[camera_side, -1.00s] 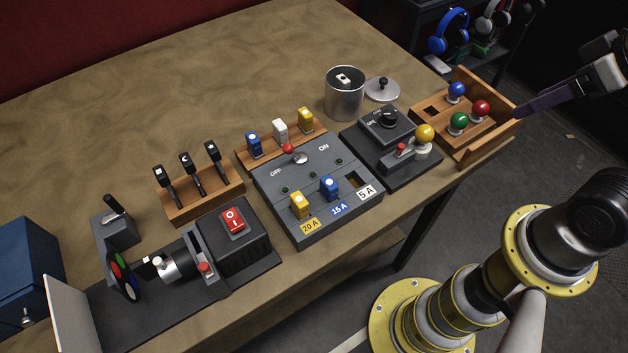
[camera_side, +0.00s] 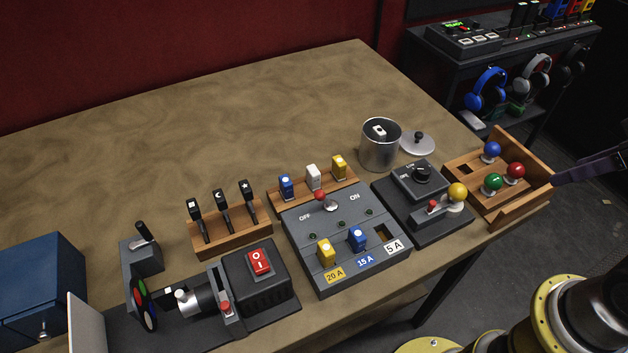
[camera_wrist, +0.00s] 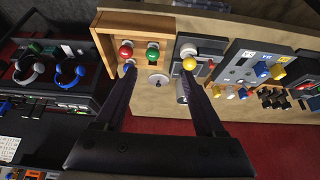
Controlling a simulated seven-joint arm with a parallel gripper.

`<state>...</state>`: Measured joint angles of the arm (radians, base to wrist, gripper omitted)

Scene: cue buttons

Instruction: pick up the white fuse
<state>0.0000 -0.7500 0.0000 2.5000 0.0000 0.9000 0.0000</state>
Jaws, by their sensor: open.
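The white fuse (camera_side: 313,177) stands upright in a wooden rack (camera_side: 341,196), between a blue fuse (camera_side: 286,187) and a yellow fuse (camera_side: 339,166). In the wrist view the white fuse looks small and dim, at the right. My gripper (camera_wrist: 158,72) is open and empty in the wrist view, with its fingers spread above the wooden bulb tray's end of the table, well away from the fuse. In the side view only a dark purple part of it shows at the right edge.
A grey fuse panel (camera_side: 316,229) with yellow and blue fuses and an empty 5 A slot (camera_side: 381,234) is in front of the rack. A metal canister (camera_side: 380,153) and the bulb tray (camera_side: 524,207) are to the right. The table behind is clear.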

